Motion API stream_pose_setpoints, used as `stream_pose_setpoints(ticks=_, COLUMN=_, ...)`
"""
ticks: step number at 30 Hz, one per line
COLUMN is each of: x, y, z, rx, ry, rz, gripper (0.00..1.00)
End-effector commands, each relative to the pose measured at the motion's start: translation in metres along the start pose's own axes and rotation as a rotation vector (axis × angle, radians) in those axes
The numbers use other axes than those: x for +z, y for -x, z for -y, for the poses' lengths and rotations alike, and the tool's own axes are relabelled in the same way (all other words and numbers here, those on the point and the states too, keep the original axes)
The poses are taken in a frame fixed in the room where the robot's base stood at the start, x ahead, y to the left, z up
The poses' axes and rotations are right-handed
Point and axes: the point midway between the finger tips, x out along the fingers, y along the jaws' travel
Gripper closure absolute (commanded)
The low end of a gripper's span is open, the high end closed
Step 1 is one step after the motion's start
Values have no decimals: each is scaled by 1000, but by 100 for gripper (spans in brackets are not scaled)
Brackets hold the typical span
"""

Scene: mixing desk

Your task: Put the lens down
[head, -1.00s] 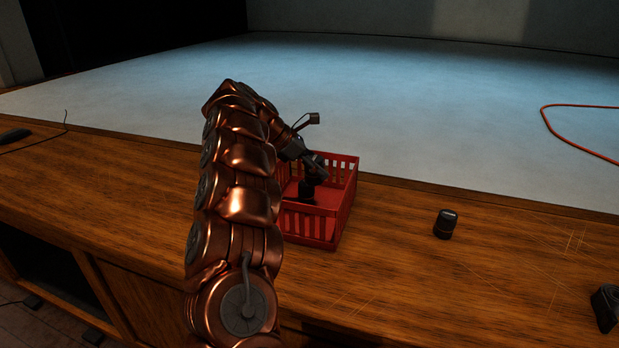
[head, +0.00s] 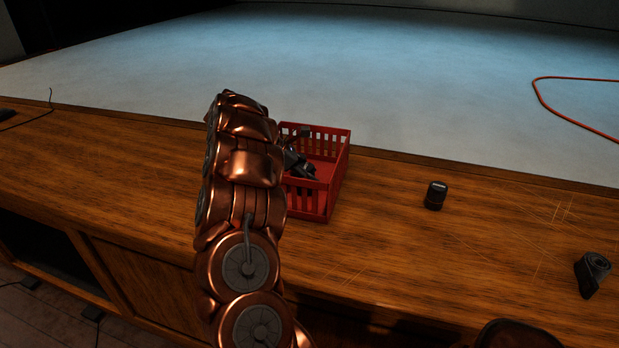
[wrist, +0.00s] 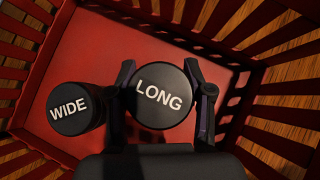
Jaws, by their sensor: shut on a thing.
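A round black lens with LONG on its cap (wrist: 160,95) is between the two fingers of my gripper (wrist: 160,76) in the wrist view. My gripper is shut on it, inside the red crate (head: 318,200). A second black lens marked WIDE (wrist: 76,108) is in the crate to the left of the LONG lens. The crate's red floor (wrist: 100,55) shows around both. I cannot tell whether the LONG lens touches the floor. In the head view, my arm hides the crate's left part and most of my gripper.
A small black cylinder (head: 436,195) stands on the wooden desk (head: 400,250) right of the crate. A dark rolled item (head: 592,273) lies near the right edge. An orange cable (head: 560,108) lies on the pale surface behind. The desk between crate and cylinder is clear.

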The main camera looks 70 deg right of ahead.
Motion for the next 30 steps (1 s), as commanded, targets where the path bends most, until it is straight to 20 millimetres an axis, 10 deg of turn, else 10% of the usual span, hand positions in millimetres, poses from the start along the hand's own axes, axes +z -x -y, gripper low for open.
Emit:
stream_pose_setpoints(ticks=17, x=-14, y=-13, z=0, rx=3, ry=-1, rz=-1, gripper=100)
stream_pose_setpoints(ticks=18, x=-13, y=-13, z=0, rx=2, ry=0, rz=-2, gripper=48)
stream_pose_setpoints(ticks=30, x=-13, y=-12, z=0, rx=2, ry=0, rz=-2, gripper=24)
